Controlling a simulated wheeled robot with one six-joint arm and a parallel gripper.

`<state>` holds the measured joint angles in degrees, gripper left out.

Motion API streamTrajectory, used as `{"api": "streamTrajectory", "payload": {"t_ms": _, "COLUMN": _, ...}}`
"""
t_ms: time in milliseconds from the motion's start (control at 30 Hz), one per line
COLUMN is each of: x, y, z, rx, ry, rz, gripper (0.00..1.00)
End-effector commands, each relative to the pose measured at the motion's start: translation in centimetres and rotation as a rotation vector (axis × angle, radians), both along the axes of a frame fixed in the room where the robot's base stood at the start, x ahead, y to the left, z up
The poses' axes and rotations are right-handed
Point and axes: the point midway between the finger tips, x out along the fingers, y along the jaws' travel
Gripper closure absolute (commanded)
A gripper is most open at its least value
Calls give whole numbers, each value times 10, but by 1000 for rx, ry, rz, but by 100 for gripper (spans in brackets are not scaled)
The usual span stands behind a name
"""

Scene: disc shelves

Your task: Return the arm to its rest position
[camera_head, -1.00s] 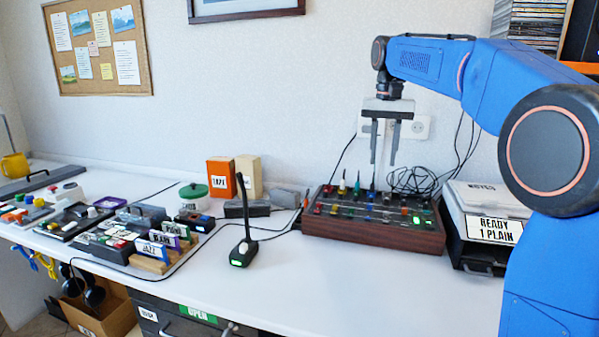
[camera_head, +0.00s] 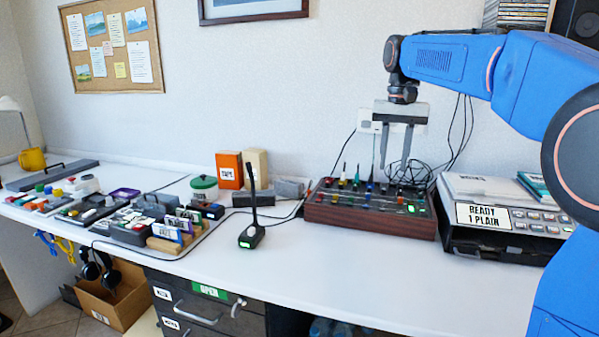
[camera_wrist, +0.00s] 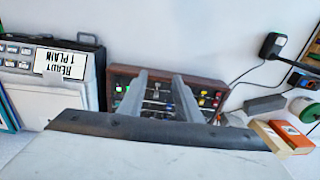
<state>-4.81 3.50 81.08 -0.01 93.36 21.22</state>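My gripper (camera_head: 396,150) hangs pointing down from my blue arm, above the back part of the white desk. Its two grey fingers are apart with nothing between them. In the head view they overlap the wooden-sided mixer (camera_head: 350,219) behind or below them. In the wrist view the fingers (camera_wrist: 161,97) stand apart in front of the mixer (camera_wrist: 204,83). My arm is bent and raised at the right of the head view.
A black microphone (camera_head: 251,236) stands mid-desk. A printer-like machine labelled "READY 1 PLAIN" (camera_head: 520,225) is at right. Orange (camera_head: 229,171) and beige boxes stand at the wall. Small devices crowd the left. The front middle of the desk (camera_head: 350,275) is clear.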

Motion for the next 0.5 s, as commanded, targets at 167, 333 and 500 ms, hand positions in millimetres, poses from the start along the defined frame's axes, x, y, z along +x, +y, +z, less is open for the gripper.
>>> {"api": "streamTrajectory", "payload": {"t_ms": 167, "x": -25, "y": -5, "z": -4, "rx": 1, "ry": -27, "rz": 18, "gripper": 69}}
{"api": "streamTrajectory", "payload": {"t_ms": 333, "x": -61, "y": -12, "z": -15, "rx": 1, "ry": -62, "rz": 45, "gripper": 69}}
{"api": "streamTrajectory", "payload": {"t_ms": 500, "x": -109, "y": -21, "z": -35, "rx": -2, "ry": -112, "rz": 82, "gripper": 69}}
